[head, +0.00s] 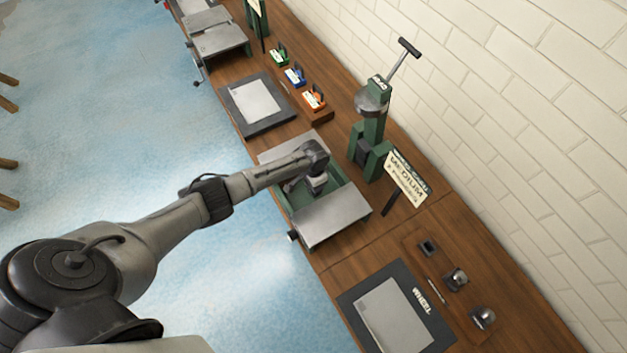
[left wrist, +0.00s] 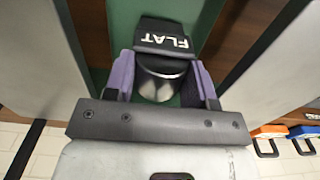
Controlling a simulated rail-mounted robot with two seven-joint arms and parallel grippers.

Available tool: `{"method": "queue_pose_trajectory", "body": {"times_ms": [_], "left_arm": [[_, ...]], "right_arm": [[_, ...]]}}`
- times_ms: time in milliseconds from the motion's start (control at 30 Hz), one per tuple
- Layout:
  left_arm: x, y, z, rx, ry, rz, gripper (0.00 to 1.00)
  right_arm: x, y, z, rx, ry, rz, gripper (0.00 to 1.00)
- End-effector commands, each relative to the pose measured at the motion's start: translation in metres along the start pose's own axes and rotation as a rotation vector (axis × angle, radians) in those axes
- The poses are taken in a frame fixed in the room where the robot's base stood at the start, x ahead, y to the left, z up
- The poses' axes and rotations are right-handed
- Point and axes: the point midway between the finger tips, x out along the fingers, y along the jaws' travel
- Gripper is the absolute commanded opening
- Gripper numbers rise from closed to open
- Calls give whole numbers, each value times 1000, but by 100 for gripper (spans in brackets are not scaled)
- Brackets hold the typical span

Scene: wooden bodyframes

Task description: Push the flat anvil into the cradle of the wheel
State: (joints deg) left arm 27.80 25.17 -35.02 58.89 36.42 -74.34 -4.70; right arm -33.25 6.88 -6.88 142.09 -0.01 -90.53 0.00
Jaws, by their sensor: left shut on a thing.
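The flat anvil (left wrist: 162,82) is a shiny grey metal roller under a black block lettered FLAT, in the left wrist view. My left gripper (head: 316,184) is shut on it, with a purple finger at each side. In the head view the gripper hangs low over the green bed (head: 343,196) between two grey metal plates. The anvil is hard to make out there, and the cradle cannot be told apart. The green wheel frame (head: 371,135) stands behind, with a T-handle on top. My right gripper is not in view.
A rack holds silver anvils (head: 457,279) beside a dark mat lettered WHEEL (head: 423,302). Orange (head: 315,98), blue (head: 295,76) and green (head: 279,55) tagged items line the bench farther back. A brick wall runs behind.

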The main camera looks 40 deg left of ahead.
Motion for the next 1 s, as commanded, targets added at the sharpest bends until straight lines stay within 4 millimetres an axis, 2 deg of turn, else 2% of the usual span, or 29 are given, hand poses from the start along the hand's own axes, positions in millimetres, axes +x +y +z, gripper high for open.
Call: {"method": "queue_pose_trajectory", "body": {"times_ms": [233, 267, 567, 833, 1000], "left_arm": [[4, 0, -1, 0, 3, 0, 22], [4, 0, -1, 0, 3, 0, 52], [4, 0, 0, 0, 1, 0, 80], [4, 0, 1, 0, -1, 0, 80], [-16, 0, 0, 2, 2, 0, 80]], "right_arm": [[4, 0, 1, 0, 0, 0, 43], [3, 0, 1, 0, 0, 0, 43], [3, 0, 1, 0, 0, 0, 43], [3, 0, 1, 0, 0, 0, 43], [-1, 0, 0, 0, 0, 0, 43]]}}
